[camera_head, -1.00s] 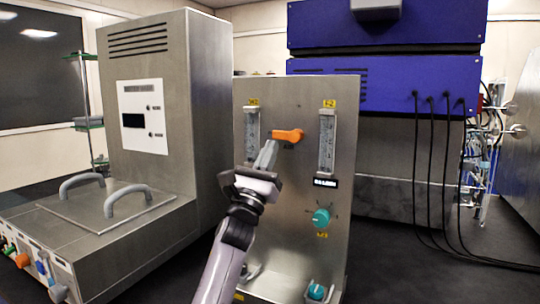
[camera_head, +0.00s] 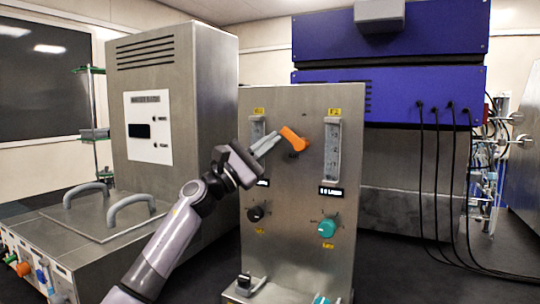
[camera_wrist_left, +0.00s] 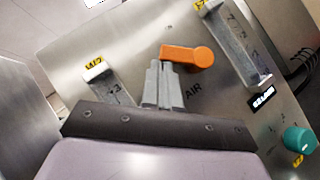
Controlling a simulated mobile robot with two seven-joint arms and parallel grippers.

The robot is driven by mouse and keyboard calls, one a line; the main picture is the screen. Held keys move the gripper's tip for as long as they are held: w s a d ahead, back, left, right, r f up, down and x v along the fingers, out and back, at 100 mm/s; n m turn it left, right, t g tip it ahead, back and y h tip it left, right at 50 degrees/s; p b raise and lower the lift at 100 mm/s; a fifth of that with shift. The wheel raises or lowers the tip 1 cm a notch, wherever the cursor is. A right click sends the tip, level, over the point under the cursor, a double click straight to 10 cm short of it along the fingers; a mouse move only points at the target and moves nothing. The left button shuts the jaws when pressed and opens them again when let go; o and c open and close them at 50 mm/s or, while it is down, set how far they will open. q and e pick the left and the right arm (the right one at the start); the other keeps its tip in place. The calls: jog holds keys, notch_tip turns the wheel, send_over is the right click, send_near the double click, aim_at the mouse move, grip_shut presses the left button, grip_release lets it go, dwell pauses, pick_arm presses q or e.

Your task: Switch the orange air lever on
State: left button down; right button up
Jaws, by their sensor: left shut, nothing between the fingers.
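The orange air lever (camera_head: 294,138) is on the upper middle of the upright metal panel (camera_head: 295,240). Its round hub is at the right, and its free end points up and left. My left gripper (camera_head: 277,138) comes in from the left with its grey fingers shut and empty. The fingertips are at the lever's left side. In the left wrist view, the fingers (camera_wrist_left: 163,66) are close under the free end of the lever (camera_wrist_left: 187,55), with the AIR label to their right. I cannot tell whether they touch it. My right gripper is out of view.
Two flow tubes stand left (camera_head: 258,128) and right (camera_head: 332,150) of the lever. A small display (camera_head: 331,191), a teal knob (camera_head: 327,228) and a dark knob (camera_head: 258,212) sit below. A metal cabinet (camera_head: 213,100) stands left. Black cables (camera_head: 436,170) hang at the right.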

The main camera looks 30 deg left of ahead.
pick_arm(q)
jog(key=shift+w+d+r+m+g+h+p, duration=0.15)
jog(key=shift+d+r+m+g, duration=0.25)
jog(key=shift+r+m+g, duration=0.6)
jog(key=shift+s+d+r+m+g+h+p, duration=0.1)
jog(key=shift+d+r+m+g+h, duration=0.25)
jog(key=shift+r+m+g, duration=0.6)
jog(key=shift+w+d+r+m+g+h+p, duration=0.1)
jog(key=shift+d+r+m+g, duration=0.45)
jog(key=shift+m, duration=0.8)
jog(key=b+v, duration=0.2)
jog(key=v, duration=0.5)
jog(key=shift+a+b, duration=0.2)
jog(key=shift+b, duration=0.2)
jog(key=shift+f, duration=0.15)
